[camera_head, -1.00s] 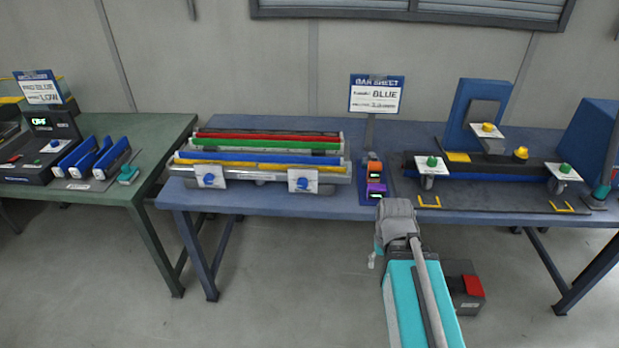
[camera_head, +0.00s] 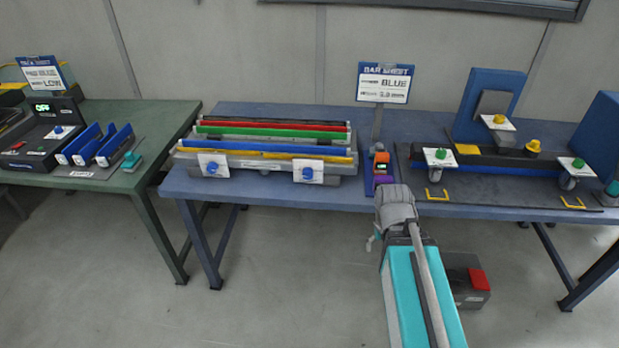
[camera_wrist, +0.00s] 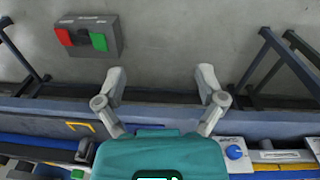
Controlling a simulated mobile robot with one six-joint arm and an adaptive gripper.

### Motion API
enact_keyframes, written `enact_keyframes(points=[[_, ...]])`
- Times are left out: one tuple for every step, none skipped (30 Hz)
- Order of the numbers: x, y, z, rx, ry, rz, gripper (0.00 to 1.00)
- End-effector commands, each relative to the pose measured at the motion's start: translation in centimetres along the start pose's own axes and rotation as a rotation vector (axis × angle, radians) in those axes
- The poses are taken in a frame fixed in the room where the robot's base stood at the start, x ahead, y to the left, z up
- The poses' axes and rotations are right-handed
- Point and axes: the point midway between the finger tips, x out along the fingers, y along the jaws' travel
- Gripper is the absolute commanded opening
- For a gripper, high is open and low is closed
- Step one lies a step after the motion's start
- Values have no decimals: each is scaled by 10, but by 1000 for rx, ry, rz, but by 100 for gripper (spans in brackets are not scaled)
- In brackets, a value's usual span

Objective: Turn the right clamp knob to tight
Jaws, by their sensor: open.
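On the right half of the blue bench, a dark fixture (camera_head: 490,160) carries two green knobs on white plates. The right green knob (camera_head: 578,163) is near the right frame edge, the left green knob (camera_head: 440,154) nearer the middle. A yellow knob (camera_head: 499,119) sits above, between them. Two blue knobs on white plates, left (camera_head: 212,168) and right (camera_head: 307,173), front a bar rack. The plate markings are too small to read. My gripper (camera_wrist: 160,85) is open and empty in the wrist view, apart from every knob. A blue knob (camera_wrist: 235,152) shows lower right there.
A sign (camera_head: 385,83) and small coloured blocks (camera_head: 381,168) stand between rack and fixture. A green bench (camera_head: 150,120) is at left. A box with a red face (camera_head: 478,280) lies on the floor near my arm. The floor before the bench is otherwise mostly clear.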

Motion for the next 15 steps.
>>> enact_keyframes(points=[[7, -2, -4, -28, 14, 21, 93], [10, -4, -8, -49, 26, 38, 93], [14, -4, -12, -82, 42, 64, 93], [18, -4, -16, -108, 57, 87, 93], [22, -3, -20, -139, 71, 114, 93], [26, -2, -27, -184, 94, 152, 93], [30, -1, -33, -221, 112, 185, 93], [34, 0, -38, -262, 129, 219, 93], [38, 0, -47, -320, 153, 269, 93], [41, 0, -53, -367, 171, 309, 93], [44, 0, -60, -416, 190, 351, 93], [47, 0, -70, -484, 213, 408, 93], [49, -1, -77, -537, 230, 454, 93], [50, -3, -84, -590, 245, 500, 93], [52, -5, -93, -661, 264, 561, 93]])
